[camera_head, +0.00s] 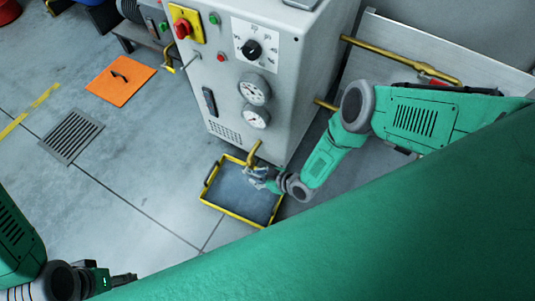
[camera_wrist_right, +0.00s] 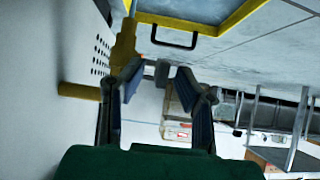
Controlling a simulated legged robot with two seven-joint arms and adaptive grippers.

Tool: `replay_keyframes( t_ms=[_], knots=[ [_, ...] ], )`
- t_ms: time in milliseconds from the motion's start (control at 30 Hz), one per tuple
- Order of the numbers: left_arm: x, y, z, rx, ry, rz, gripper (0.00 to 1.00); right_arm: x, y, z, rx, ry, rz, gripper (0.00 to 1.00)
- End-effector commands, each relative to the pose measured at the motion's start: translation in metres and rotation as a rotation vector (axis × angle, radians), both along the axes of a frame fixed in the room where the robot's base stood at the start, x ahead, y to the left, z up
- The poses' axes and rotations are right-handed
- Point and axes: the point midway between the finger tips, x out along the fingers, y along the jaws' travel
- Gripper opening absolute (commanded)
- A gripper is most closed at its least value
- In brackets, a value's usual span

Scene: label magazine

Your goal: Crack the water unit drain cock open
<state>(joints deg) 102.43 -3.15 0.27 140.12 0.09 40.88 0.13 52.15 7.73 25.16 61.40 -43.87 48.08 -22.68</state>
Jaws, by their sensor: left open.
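The yellow drain cock (camera_head: 254,153) sticks out low on the front of the grey water unit (camera_head: 272,100), above a yellow-rimmed tray (camera_head: 203,190). In the right wrist view the cock (camera_wrist_right: 124,45) is a yellow fitting at the left, beside the left finger. My right gripper (camera_head: 260,177) is just below the cock; its fingers (camera_wrist_right: 157,78) look apart. A small grey piece shows between their tips, and I cannot tell whether it is part of the gripper. Contact with the cock is unclear. My left gripper (camera_head: 124,280) is open and away from the unit at the lower left.
The unit's front carries a red switch (camera_head: 182,29), a dial knob (camera_head: 251,49) and two gauges (camera_head: 255,91). An orange plate (camera_head: 120,79) and a floor grate (camera_head: 71,136) lie to the left. Floor between the grate and tray is clear. A brass pipe (camera_head: 400,58) runs right of the unit.

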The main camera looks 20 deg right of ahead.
Motion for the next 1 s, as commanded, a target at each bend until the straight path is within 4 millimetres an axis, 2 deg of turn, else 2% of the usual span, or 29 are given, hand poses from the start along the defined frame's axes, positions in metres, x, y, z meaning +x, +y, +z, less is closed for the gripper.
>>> replay_keyframes(
  t_ms=[167, 600, 1000],
  knots=[
    [0.000, 0.000, 0.000, 0.000, 0.000, 0.000, 0.57, -0.013, -0.013, 0.014, 0.000, 0.001, -0.001, 0.28],
    [0.000, 0.000, 0.000, 0.000, 0.000, 0.000, 0.57, -0.064, -0.053, 0.060, -0.002, 0.001, -0.001, 0.28],
    [0.000, 0.000, 0.000, 0.000, 0.000, 0.000, 0.57, -0.072, -0.059, 0.067, -0.001, 0.001, -0.002, 0.28]
  ],
)
